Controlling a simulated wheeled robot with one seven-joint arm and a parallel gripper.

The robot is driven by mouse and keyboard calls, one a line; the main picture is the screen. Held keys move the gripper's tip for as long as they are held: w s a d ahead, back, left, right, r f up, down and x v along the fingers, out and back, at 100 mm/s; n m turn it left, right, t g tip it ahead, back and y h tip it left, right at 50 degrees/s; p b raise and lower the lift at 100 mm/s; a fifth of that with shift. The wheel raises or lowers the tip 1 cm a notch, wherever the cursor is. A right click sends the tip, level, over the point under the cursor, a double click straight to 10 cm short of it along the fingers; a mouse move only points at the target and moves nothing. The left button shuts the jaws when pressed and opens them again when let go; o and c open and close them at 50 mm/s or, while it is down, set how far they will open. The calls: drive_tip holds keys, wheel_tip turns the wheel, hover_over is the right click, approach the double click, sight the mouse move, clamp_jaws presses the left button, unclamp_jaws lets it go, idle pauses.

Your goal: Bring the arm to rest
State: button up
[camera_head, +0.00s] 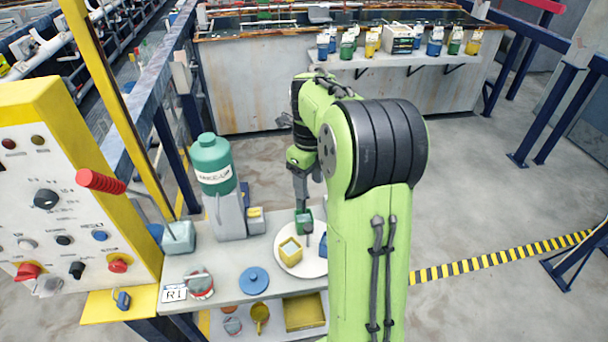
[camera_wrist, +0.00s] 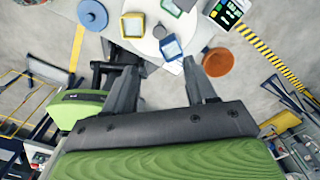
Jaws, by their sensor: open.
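My green arm (camera_head: 365,240) reaches out over the grey bench and bends down at its far end. My gripper (camera_head: 302,203) points down above a round white plate (camera_head: 312,268) on the bench. In the wrist view my gripper (camera_wrist: 160,72) has its two dark fingers spread wide apart, with nothing held between them. A small blue-framed box (camera_wrist: 171,47) shows past the fingertips, apart from them. A yellow-framed box (camera_head: 290,250) and a green box (camera_wrist: 177,6) are also on the plate. My arm hides part of the bench's right side.
A teal-topped bottle (camera_head: 210,160), a blue lid (camera_head: 254,281) and a red-handled lever (camera_head: 100,181) stand left of the gripper. A yellow-edged control panel (camera_head: 60,200) is further left. An orange-brown round thing (camera_wrist: 218,62) lies near the right finger. Floor beyond the bench is clear.

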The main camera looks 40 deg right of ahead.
drive_tip(key=s+a+r+n+t+h, duration=0.1)
drive_tip(key=s+a+r+n, duration=0.3)
drive_tip(key=n, duration=0.3)
drive_tip(key=s+a+r+n+t, duration=0.1)
drive_tip(key=s+a+r+n, duration=0.2)
drive_tip(key=a+n, duration=0.45)
drive_tip(key=s+a+n+t, duration=0.1)
drive_tip(key=s+a+n, duration=0.2)
drive_tip(key=n, duration=0.6)
drive_tip(key=s+a+f+n+t+y, duration=0.1)
drive_tip(key=s+a+n, duration=0.3)
drive_tip(key=s+n, duration=0.4)
drive_tip(key=shift+s+n+t, duration=0.25)
drive_tip(key=shift+n+t, duration=0.4)
drive_tip(key=shift+t, duration=0.15)
drive_tip(key=shift+d+f, duration=0.1)
